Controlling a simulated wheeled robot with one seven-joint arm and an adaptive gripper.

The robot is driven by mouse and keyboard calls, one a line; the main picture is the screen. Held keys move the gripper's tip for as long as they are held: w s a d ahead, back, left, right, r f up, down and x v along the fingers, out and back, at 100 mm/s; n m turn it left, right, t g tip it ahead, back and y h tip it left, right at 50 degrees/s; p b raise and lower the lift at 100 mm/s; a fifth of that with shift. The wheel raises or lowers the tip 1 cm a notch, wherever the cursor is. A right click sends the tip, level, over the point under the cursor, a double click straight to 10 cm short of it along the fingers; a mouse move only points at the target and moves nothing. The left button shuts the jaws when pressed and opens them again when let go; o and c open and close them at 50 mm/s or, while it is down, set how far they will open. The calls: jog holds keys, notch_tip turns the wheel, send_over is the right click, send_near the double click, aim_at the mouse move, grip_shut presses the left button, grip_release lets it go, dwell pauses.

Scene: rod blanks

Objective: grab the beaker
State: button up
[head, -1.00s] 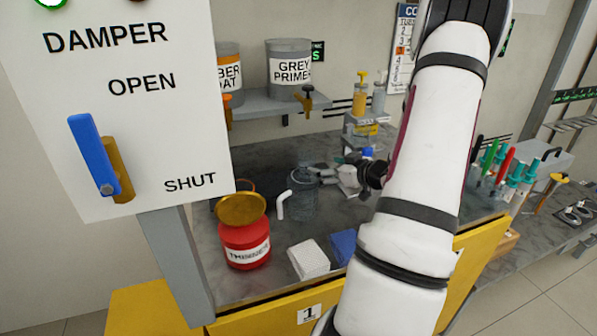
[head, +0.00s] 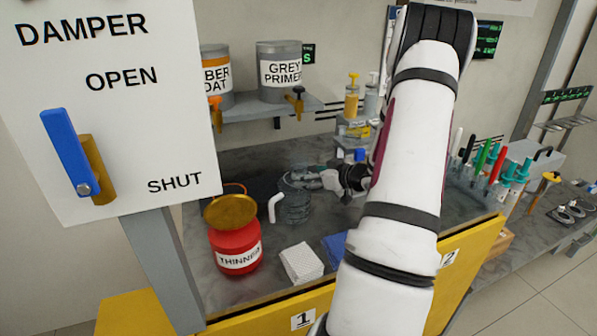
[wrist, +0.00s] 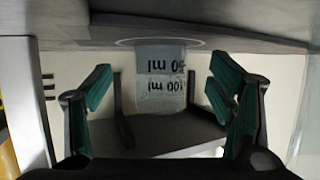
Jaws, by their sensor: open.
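The beaker (head: 295,208) is a clear, greyish vessel on the bench, with a white curved handle showing at its left side. My gripper (head: 305,180) reaches it from the right and covers part of its upper side in the head view. In the wrist view the picture is upside down. The beaker (wrist: 160,75) shows there with dark volume marks, in the gap between the green-padded fingers of my gripper (wrist: 162,85). The fingers are open, with room on both sides of the beaker. Whether any part touches it, I cannot tell.
A red thinner can (head: 236,250) with a gold lid stands left of the beaker. A white block (head: 301,263) and a blue item (head: 336,247) lie in front. A shelf (head: 262,111) holding paint cans is behind. The damper panel (head: 120,185) stands at left.

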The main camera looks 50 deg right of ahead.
aim_at(299, 169)
jog(key=w, duration=0.3)
jog(key=w+b, duration=0.1)
jog(key=w, duration=0.1)
jog(key=shift+w+d+f, duration=0.1)
jog(key=shift+d+f, duration=0.2)
jog(key=shift+d, duration=0.1)
jog(key=c, duration=1.4)
jog(key=shift+r, duration=0.1)
jog(key=shift+c, duration=0.2)
